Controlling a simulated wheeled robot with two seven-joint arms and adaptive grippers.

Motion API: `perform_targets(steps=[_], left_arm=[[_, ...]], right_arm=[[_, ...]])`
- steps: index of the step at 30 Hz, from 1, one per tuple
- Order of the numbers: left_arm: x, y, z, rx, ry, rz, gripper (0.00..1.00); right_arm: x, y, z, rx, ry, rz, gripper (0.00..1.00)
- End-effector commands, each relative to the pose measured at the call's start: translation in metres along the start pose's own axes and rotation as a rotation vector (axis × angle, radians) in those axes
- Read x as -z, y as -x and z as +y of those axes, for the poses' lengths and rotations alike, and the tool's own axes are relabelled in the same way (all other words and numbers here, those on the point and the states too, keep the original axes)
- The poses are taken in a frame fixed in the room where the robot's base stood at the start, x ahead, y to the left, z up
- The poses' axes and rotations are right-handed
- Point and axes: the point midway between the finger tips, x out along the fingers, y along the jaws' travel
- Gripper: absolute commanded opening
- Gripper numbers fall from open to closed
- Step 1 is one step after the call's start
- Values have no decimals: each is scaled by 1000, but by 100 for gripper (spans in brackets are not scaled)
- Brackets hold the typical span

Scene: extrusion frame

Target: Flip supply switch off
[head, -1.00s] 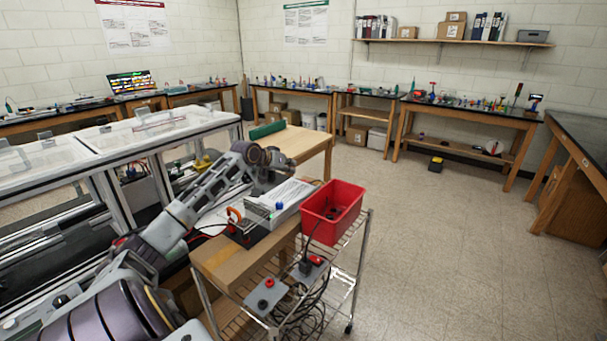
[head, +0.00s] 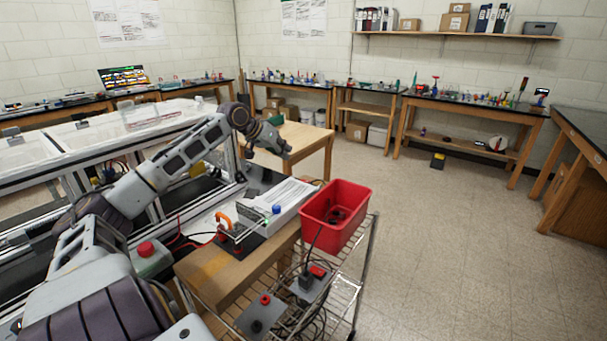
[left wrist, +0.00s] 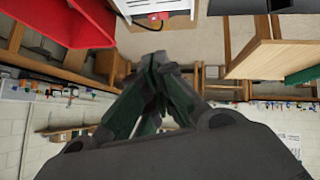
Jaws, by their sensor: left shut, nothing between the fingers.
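A light grey box (head: 283,203), apparently the supply, lies on the wooden-topped cart (head: 228,268). It has a blue knob (head: 276,209) on its near side. I cannot make out a switch lever in the head view. In the left wrist view a pale box (left wrist: 150,5) shows at the top edge with a small red part (left wrist: 158,17) that may be the switch. My left gripper (head: 286,152) hangs above and behind the box, apart from it. In the left wrist view its fingers (left wrist: 155,58) meet at the tips, empty. My right gripper is out of view.
A red bin (head: 336,212) stands right of the box and also shows in the left wrist view (left wrist: 65,22). An orange-handled device (head: 225,226) and wires sit in front. A red button box (head: 147,256) is at the left.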

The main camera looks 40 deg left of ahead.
Motion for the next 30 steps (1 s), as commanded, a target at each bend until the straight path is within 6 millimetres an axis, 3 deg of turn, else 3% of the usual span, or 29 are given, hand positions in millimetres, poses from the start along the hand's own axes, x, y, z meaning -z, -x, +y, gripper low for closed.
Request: perform_targets(steps=[19, 30], left_arm=[[1, -17, 1, -1, -2, 0, 0], [1, -31, 0, -1, 1, 2, 0]], right_arm=[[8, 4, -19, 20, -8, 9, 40], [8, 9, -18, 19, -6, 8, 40]])
